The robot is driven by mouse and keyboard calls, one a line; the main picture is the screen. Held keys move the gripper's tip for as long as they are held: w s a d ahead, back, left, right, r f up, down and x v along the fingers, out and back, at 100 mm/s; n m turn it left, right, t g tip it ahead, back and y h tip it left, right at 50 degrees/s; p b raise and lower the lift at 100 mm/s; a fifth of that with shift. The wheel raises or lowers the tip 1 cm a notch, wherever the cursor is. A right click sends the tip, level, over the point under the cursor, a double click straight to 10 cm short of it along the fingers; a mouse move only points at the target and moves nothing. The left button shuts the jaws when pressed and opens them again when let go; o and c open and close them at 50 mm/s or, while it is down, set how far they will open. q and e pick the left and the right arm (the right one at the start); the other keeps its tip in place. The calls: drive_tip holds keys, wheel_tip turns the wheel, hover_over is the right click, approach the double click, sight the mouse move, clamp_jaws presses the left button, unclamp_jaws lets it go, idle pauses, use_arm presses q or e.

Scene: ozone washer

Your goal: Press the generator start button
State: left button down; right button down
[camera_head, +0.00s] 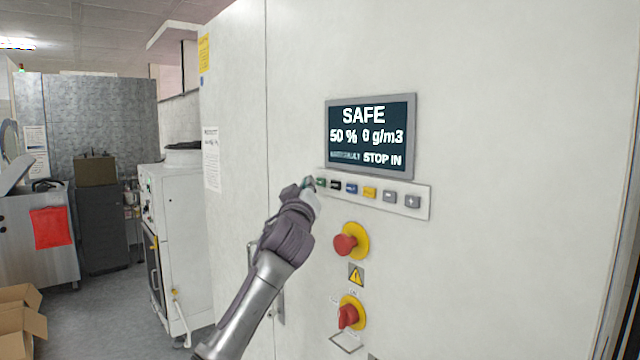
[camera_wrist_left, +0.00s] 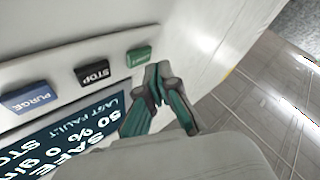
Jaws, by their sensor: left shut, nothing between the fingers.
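The generator start button is the green button (camera_head: 321,183) at the left end of a row on a white cabinet front. In the left wrist view the green button (camera_wrist_left: 139,57) has lettering too small to read, and a black STOP button (camera_wrist_left: 94,74) sits beside it. My left gripper (camera_head: 308,183) is shut and empty, with its tips right by the green button. In the left wrist view the gripper's closed tips (camera_wrist_left: 157,72) appear just beside the green button. I cannot tell whether they touch it. My right gripper is not in view.
A screen (camera_head: 370,136) above the row reads SAFE, 50 % and 0 g/m3. Blue (camera_head: 351,188), yellow (camera_head: 369,192) and grey buttons continue rightward. A red emergency knob (camera_head: 345,245) and a red rotary switch (camera_head: 348,316) stick out below. A door handle (camera_head: 279,290) is behind my left arm.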

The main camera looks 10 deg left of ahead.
use_arm(q)
drive_tip(key=shift+w, duration=0.1)
idle(0.4)
drive_tip(key=shift+w+d, duration=0.25)
drive_tip(key=shift+w+d, duration=0.25)
idle(0.9)
drive_tip(key=shift+a+b, duration=0.1)
drive_tip(key=shift+b, duration=0.2)
drive_tip(key=shift+s+a, duration=0.4)
drive_tip(key=shift+s, duration=0.2)
drive_tip(key=shift+s, duration=0.1)
drive_tip(key=shift+s+a, duration=0.75)
drive_tip(key=shift+s, duration=0.2)
drive_tip(key=shift+s+a, duration=0.75)
drive_tip(key=shift+s, duration=0.2)
